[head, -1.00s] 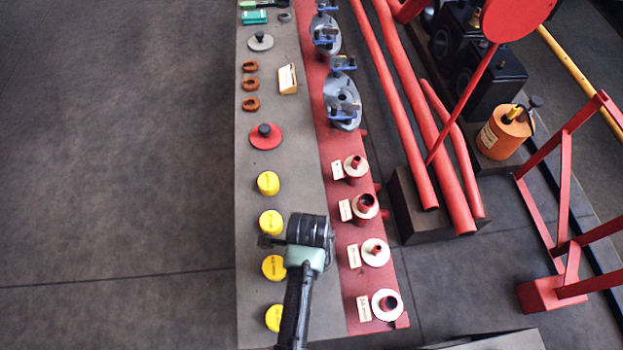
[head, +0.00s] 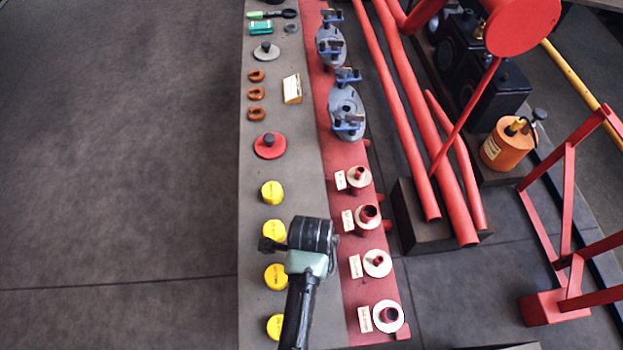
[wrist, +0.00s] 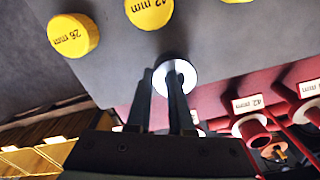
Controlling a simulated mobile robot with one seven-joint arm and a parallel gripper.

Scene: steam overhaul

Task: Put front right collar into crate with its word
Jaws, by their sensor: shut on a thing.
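My gripper (wrist: 170,95) is shut on a pale, round, collar-like piece (wrist: 175,72), whose bright rim and grey centre show between the fingertips in the wrist view. Its lower part is hidden by the fingers. In the head view my wrist hides the fingertips and the held piece, over the front part of the grey bench strip (head: 300,150). Yellow-orange box shapes with pale labels, perhaps crates (wrist: 20,160), show at the lower left of the wrist view; their words are not readable.
Several yellow caps (head: 272,192) line the bench's left side, one marked 26 mm (wrist: 73,35). Red stubs with white flanges (head: 388,316) and labels stand along the red strip at right. Red pipes (head: 415,130) lie beyond. The dark floor at left is clear.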

